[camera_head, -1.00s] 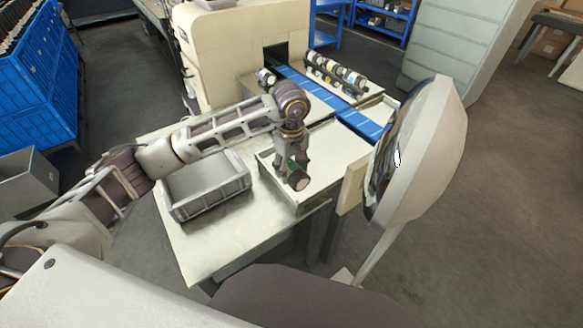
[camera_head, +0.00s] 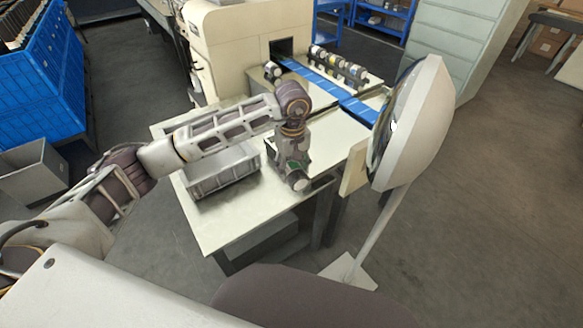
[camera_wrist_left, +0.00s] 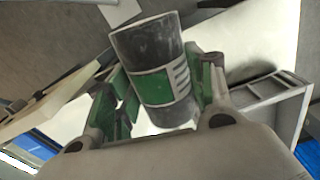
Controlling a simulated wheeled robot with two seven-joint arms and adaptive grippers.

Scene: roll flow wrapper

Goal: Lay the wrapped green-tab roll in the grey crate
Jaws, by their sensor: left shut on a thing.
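My left gripper (camera_head: 294,172) is shut on the green-tab roll (camera_head: 299,182), held near the front corner of the pale tray. In the left wrist view the roll (camera_wrist_left: 152,72) is a dark cylinder with a green and white label. It sits tilted between the green finger pads of the gripper (camera_wrist_left: 160,88). The grey crate (camera_head: 228,179) stands on the pale table to the left of the gripper. My left arm crosses above it and hides its far side, so its inside shows only partly. My right gripper is out of view.
The pale table (camera_head: 225,222) is bare in front of the crate. A cream wrapper machine (camera_head: 235,45) with a blue conveyor (camera_head: 357,108) stands behind. A round pale disc on a stand (camera_head: 425,125) rises at the right.

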